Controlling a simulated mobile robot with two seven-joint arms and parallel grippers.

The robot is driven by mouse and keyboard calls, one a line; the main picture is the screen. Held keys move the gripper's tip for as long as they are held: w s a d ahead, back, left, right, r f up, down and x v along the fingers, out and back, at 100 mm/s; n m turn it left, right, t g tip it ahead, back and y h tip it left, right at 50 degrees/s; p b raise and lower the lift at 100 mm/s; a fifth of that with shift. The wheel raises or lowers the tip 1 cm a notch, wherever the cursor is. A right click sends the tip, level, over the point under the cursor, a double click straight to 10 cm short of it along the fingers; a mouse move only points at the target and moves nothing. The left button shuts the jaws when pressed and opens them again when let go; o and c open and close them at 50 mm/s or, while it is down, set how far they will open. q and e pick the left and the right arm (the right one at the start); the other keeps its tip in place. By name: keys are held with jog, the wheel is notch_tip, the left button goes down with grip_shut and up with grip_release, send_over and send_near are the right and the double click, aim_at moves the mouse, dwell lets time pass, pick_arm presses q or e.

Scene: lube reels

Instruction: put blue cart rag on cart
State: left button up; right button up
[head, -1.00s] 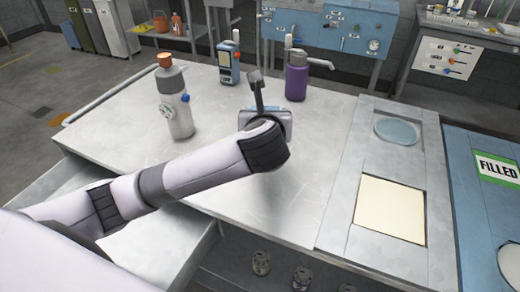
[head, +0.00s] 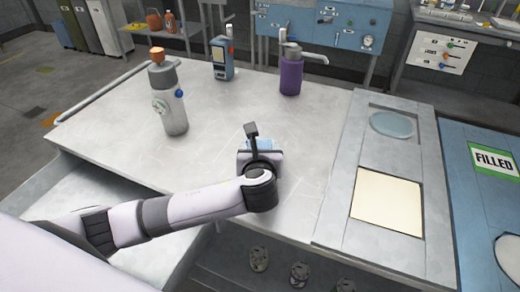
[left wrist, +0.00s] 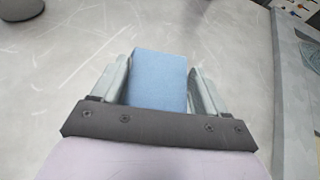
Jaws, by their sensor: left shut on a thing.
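A blue rag (left wrist: 158,80), a flat folded block, sits between the two fingers of my left gripper (left wrist: 158,85) in the left wrist view. The gripper is shut on it. In the head view my left gripper (head: 262,150) is over the middle of the grey metal top (head: 225,125), and a small bit of the blue rag (head: 260,143) shows past it. I cannot tell whether the rag touches the top. My right gripper is not in view.
A grey bottle with an orange cap (head: 170,100) stands at left. At right are a panel with a cream square (head: 388,202) and a round blue disc (head: 393,124), then a blue surface with a FILLED label (head: 494,160).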

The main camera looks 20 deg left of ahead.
pick_arm(q)
jog(key=o, duration=1)
jog(key=shift+f, duration=0.1)
jog(key=shift+o, duration=0.2)
jog(key=v, duration=1.2)
jog(key=shift+p, duration=0.35)
jog(key=shift+s, duration=0.1)
